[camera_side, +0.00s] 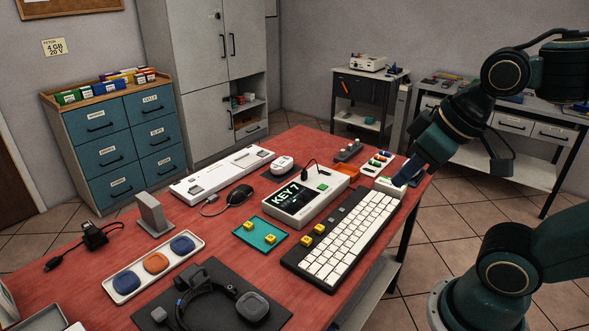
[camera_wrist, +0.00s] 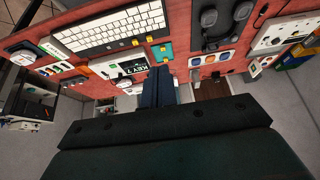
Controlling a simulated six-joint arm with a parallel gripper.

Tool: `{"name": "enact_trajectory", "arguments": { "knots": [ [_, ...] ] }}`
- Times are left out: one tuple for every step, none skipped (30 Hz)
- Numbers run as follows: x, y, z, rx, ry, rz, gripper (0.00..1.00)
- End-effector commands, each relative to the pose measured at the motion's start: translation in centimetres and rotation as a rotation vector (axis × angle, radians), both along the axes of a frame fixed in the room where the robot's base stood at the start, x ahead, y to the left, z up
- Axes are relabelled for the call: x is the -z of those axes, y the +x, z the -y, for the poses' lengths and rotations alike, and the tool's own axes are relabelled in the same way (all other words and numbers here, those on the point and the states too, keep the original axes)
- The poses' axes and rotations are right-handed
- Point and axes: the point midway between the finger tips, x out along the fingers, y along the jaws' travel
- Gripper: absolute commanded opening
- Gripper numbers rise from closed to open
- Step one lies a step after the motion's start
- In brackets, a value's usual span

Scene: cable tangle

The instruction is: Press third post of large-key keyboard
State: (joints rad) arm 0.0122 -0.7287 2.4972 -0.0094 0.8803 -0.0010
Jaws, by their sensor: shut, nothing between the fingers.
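The black keyboard (camera_side: 343,240) with white keys lies along the table's right side. A row of posts runs along its left edge; two near ones carry yellow caps (camera_side: 306,241), and the farther ones look dark and bare (camera_side: 333,218). The keyboard also shows at the top of the wrist view (camera_wrist: 110,30). A white device (camera_side: 310,198) beside it reads "KEY 7". My gripper (camera_side: 402,180) is shut and empty, over the table's far right corner near a small white box, apart from the posts. Its blue fingers also show in the wrist view (camera_wrist: 160,86).
A teal tray (camera_side: 262,234) with two yellow caps lies left of the keyboard.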

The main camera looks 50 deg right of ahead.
Motion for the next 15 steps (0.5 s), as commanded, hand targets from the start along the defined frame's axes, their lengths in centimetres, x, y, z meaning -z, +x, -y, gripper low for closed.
{"name": "enact_trajectory", "arguments": {
  "knots": [
    [0.1,0.4,0.1,0.002,0.001,-0.002,0.00],
    [0.1,0.6,0.1,0.004,0.002,-0.002,0.00],
    [0.2,0.9,0.1,0.004,0.002,-0.002,0.00],
    [0.3,1.2,0.2,0.006,0.004,-0.002,0.00],
    [0.3,1.6,0.2,0.007,0.006,-0.001,0.00],
    [0.5,2.1,0.3,0.009,0.008,-0.001,0.00],
    [0.6,2.5,0.3,0.011,0.009,0.000,0.00],
    [0.7,2.8,0.4,0.013,0.012,-0.001,0.00],
    [0.8,3.4,0.5,0.014,0.016,0.001,0.00],
    [1.0,3.9,0.6,0.017,0.018,0.001,0.00],
    [1.1,4.3,0.7,0.020,0.021,0.003,0.00],
    [1.4,4.9,0.8,0.022,0.027,0.003,0.00],
    [1.5,5.4,0.9,0.025,0.030,0.004,0.00],
    [1.7,5.9,1.0,0.028,0.034,0.006,0.00],
    [2.0,6.5,1.2,0.031,0.041,0.007,0.00]
  ]
}}
